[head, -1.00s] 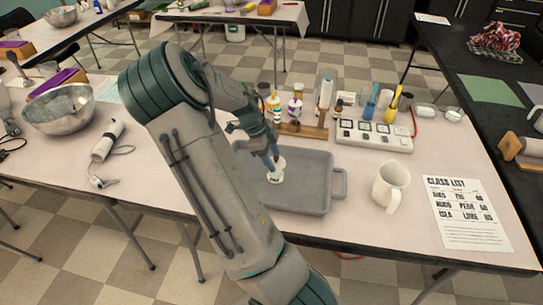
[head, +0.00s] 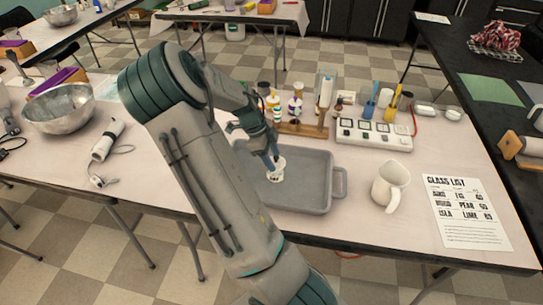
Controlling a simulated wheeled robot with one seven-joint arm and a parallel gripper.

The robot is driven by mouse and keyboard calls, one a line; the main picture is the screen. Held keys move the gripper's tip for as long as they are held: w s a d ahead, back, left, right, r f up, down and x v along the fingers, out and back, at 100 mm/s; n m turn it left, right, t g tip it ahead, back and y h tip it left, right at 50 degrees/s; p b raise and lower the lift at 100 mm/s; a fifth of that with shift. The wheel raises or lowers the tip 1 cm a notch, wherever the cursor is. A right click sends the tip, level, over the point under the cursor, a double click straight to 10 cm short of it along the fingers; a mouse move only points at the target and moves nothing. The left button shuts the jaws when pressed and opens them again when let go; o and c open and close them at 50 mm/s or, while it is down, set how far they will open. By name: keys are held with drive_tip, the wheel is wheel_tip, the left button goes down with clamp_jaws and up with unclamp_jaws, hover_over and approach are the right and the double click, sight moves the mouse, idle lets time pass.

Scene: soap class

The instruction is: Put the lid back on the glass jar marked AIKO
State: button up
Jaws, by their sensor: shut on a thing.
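My gripper (head: 272,157) points down over the grey tray (head: 315,170) on the near table. It is shut on a small pale thing, which I take to be the lid. A whitish, partly clear shape (head: 277,174) shows right under the fingertips, and it looks like a small glass jar standing in the tray. At this size I cannot tell lid from jar, nor whether they touch. No name marking on the jar can be read. My arm covers the left part of the tray.
A metal bowl (head: 60,108) and a stick blender (head: 108,140) are at left.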

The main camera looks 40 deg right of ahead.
idle(0.4)
drive_tip(key=o, duration=1.5)
drive_tip(key=shift+r, duration=0.1)
drive_tip(key=shift+r+p, duration=3)
drive_tip(key=shift+r, duration=0.45)
drive_tip(key=shift+f, duration=0.1)
clamp_jaws()
